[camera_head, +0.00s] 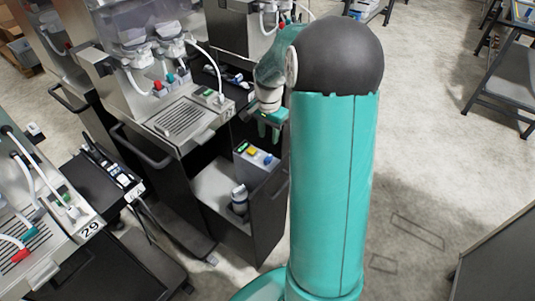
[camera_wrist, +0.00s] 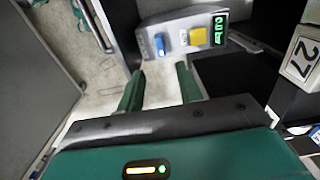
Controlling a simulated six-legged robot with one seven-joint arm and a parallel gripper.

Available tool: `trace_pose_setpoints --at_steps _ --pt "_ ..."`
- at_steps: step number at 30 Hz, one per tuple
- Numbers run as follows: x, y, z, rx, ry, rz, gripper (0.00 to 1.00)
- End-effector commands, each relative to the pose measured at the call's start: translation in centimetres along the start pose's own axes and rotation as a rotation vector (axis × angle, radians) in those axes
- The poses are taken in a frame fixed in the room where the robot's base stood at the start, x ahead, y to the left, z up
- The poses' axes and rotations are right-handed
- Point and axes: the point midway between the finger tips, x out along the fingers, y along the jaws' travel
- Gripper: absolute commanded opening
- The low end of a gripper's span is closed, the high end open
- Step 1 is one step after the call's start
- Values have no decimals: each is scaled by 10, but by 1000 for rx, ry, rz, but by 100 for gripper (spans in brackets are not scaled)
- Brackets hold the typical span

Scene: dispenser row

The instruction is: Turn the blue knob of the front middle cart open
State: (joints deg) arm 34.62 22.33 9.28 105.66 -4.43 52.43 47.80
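The blue knob (camera_wrist: 160,45) is on a light grey control box (camera_wrist: 178,30), beside a yellow button (camera_wrist: 198,36) and a lit green display (camera_wrist: 219,30). In the head view the box (camera_head: 256,158) sits in the upper part of the open compartment of the middle cart (camera_head: 268,208), and the knob (camera_head: 267,160) is small. My gripper (camera_wrist: 159,68) is open and empty, with its two green fingers spread. The knob lies beyond the fingertips, roughly between them in the wrist view, and appears apart from them. In the head view my gripper (camera_head: 268,128) hangs just above the box.
A grey canister (camera_head: 239,199) stands in the cart's lower compartment. A dispenser (camera_head: 165,95) with hoses is on the cart top, left of my gripper. A cart marked 29 (camera_head: 90,230) stands at lower left. Bare floor (camera_head: 425,160) lies at right.

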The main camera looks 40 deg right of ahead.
Motion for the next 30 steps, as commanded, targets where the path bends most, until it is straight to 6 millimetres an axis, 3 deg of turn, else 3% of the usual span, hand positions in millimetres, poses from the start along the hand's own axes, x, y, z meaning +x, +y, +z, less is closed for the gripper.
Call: trace_pose_setpoints --at_steps 9,15,27,30 --pt "65 0 0 -3 -2 2 35" --pt "93 -1 -1 -5 -1 1 35" --pt "102 -2 -2 -6 1 -1 35" --pt "102 -2 -2 -6 1 -1 16"
